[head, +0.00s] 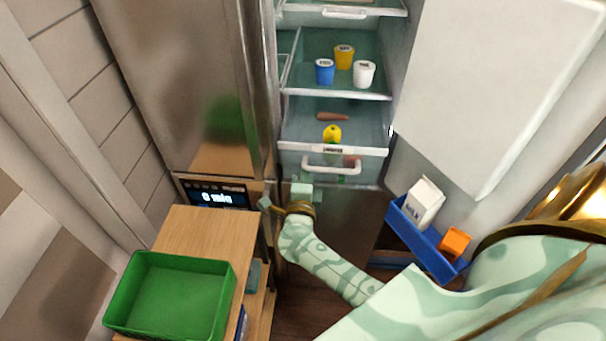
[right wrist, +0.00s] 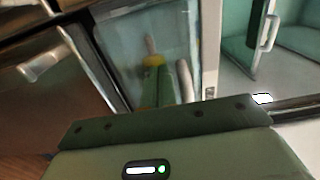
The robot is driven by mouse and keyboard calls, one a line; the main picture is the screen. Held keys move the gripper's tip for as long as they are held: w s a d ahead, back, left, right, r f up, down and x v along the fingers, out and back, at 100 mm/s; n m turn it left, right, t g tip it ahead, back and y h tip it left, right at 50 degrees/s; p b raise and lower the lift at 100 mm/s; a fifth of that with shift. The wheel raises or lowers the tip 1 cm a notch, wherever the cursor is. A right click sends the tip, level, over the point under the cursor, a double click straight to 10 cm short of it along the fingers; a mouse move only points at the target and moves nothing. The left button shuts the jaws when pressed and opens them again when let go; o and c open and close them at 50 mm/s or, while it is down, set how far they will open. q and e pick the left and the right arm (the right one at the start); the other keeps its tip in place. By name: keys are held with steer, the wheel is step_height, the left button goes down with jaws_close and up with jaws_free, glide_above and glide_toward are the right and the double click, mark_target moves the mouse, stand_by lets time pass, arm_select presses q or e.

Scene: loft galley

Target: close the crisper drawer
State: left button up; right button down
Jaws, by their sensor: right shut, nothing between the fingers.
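The crisper drawer (head: 362,152) is in the lower part of the open fridge in the head view. It stands pulled out, with its contents visible from above. Its white handle (head: 331,170) runs across the clear front under a label. A brown carrot (head: 332,117) and a yellow item (head: 332,134) lie inside, and a reddish item shows through the front. My right gripper (head: 302,189) is shut and empty, just below and left of the handle; contact with the drawer cannot be told. The right wrist view shows its green body (right wrist: 165,122) close up. My left gripper is out of view.
The fridge door (head: 485,90) stands open at the right, its blue bin (head: 420,240) holding a milk carton (head: 425,203) and an orange item. Blue, yellow and white cups sit on the shelf (head: 365,93) above. A green tray (head: 168,295) is on the wooden cart (head: 197,228) at lower left.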

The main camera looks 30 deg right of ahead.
steer(key=shift+s+r, duration=0.1)
steer(key=b+x, duration=0.3)
steer(key=x, duration=1.1)
